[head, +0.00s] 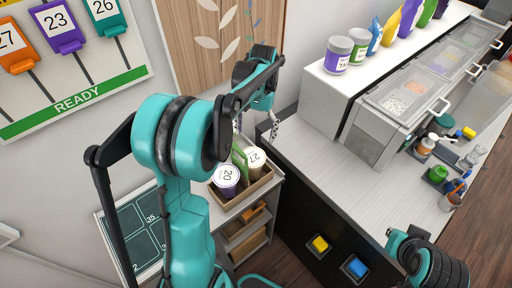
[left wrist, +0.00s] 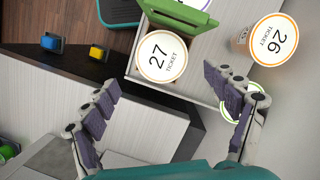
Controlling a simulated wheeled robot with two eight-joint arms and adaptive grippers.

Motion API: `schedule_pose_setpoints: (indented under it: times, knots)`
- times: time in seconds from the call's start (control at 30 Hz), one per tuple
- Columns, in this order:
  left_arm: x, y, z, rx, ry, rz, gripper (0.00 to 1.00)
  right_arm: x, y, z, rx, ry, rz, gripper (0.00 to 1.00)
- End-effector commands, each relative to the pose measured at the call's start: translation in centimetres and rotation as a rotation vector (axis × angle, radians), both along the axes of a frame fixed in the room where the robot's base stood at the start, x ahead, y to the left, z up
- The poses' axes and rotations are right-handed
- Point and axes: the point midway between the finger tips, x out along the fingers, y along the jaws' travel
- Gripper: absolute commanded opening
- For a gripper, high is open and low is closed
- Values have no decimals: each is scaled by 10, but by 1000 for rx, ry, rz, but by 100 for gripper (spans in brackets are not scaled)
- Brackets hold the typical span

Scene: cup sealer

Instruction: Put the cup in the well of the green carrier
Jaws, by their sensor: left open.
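A green carrier (head: 240,160) shows its upright handle in the wooden tray; it also shows at the top of the left wrist view (left wrist: 183,14). A cup lidded "26 TICKET" (left wrist: 273,40) is at upper right there. My left gripper (head: 255,124) is open and empty above the tray, its fingers (left wrist: 172,100) apart. My right gripper is outside the views.
The wooden tray (head: 252,198) sits on a small shelf unit beside the grey counter (head: 320,150). The counter front has yellow (head: 320,243) and blue (head: 355,266) buttons. Topping bins (head: 405,95) and bottles stand on the right. The near counter top is clear.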

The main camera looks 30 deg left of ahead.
Motion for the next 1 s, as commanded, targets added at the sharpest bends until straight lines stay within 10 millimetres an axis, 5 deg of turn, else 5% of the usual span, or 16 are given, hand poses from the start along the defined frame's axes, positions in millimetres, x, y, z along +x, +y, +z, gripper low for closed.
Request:
schedule_pose_setpoints:
  times: [0.4, 0.7, 1.0]
  knots:
    - [-70, -60, 39, 59, -410, -80, 87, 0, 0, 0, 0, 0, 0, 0]
    - [-126, -95, 28, 69, -755, -131, 87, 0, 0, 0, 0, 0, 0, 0]
    - [-141, -106, 18, 64, -883, -145, 87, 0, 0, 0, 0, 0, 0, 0]
